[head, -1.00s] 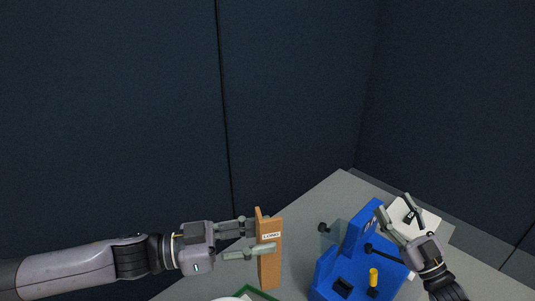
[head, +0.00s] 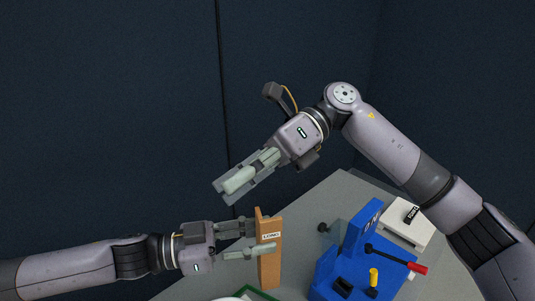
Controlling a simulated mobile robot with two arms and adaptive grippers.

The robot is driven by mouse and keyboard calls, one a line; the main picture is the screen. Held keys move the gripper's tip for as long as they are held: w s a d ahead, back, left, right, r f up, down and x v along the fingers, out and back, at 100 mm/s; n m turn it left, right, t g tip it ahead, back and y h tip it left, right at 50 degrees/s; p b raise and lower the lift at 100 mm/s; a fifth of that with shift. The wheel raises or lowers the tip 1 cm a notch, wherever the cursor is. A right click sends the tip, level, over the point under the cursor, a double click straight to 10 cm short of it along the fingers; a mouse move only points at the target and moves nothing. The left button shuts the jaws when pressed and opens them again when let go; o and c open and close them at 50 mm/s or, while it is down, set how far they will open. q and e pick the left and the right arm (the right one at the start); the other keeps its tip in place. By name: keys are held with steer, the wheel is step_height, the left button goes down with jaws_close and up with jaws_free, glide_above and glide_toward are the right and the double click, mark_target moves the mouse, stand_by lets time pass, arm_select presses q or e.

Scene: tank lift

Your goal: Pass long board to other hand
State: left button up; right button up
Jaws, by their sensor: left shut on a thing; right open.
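The long board (head: 270,262) is an orange-brown wooden piece with a white "LONG" label, standing upright in the lower middle of the head view. My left gripper (head: 262,238) comes in from the left and is shut on the board's upper part. The board's lower end is near the bottom of the view, beside a green-edged item. My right gripper (head: 232,188) is above and slightly left of the board's top, with its fingers pointing down and left. It is open, empty and apart from the board.
A blue fixture (head: 335,270) with a yellow peg (head: 374,277) and a red-tipped lever (head: 417,268) stands right of the board on the grey table (head: 340,190). A white block (head: 408,228) with a black label lies behind it. A green-rimmed tray (head: 262,294) is partly visible at the bottom.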

steer(key=w+d+r+n+t+h, duration=0.3)
steer(key=d+n+t+h, duration=0.2)
steer(key=t+h, duration=0.5)
step_height(320, 180, down, 12)
steer(key=g+h, duration=0.1)
steer(key=shift+s+a, duration=0.15)
steer(key=shift+a, duration=0.1)
steer(key=shift+c, duration=0.2)
